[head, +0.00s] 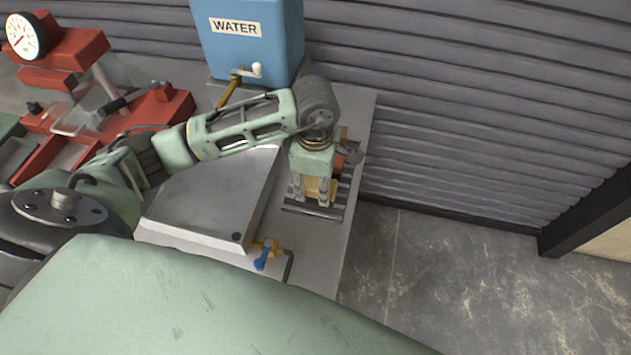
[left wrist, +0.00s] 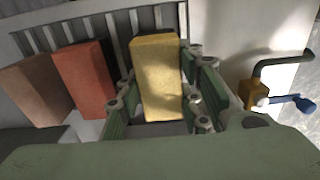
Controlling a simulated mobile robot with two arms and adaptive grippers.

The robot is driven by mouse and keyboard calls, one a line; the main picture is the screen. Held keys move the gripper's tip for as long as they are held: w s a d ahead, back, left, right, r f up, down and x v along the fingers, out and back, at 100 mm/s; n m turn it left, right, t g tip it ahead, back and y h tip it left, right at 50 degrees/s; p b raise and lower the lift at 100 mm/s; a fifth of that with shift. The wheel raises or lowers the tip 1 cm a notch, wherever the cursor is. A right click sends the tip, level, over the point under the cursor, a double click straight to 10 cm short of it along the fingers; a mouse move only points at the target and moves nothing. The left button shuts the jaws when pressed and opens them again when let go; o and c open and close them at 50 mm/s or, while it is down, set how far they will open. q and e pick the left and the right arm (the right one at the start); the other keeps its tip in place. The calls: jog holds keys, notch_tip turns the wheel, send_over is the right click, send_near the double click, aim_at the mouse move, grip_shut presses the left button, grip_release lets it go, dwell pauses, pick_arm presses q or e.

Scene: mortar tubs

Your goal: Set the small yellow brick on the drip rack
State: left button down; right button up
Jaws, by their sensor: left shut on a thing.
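The small yellow brick (head: 322,190) is between the fingers of my left gripper (head: 316,192), which points down over the drip rack (head: 312,211). In the left wrist view the yellow brick (left wrist: 158,72) stands out between the two green finger linkages, with the left gripper (left wrist: 160,100) shut on it. The slats of the drip rack (left wrist: 102,27) show behind it. I cannot tell whether the brick's underside touches the slats. My right gripper is in neither view.
A red brick (left wrist: 84,76) and a brown brick (left wrist: 38,86) are side by side left of the yellow one, with a gap before it. A tap with a blue handle (head: 263,258) is near the counter's front. A blue water tank (head: 250,50) and red machine (head: 150,118) stand behind.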

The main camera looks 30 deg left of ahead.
pick_arm(q)
jog(key=shift+f, duration=0.4)
jog(key=shift+f, duration=0.1)
jog(key=c, duration=1.7)
grip_release()
jog(key=shift+f, duration=0.15)
jog(key=o, duration=0.5)
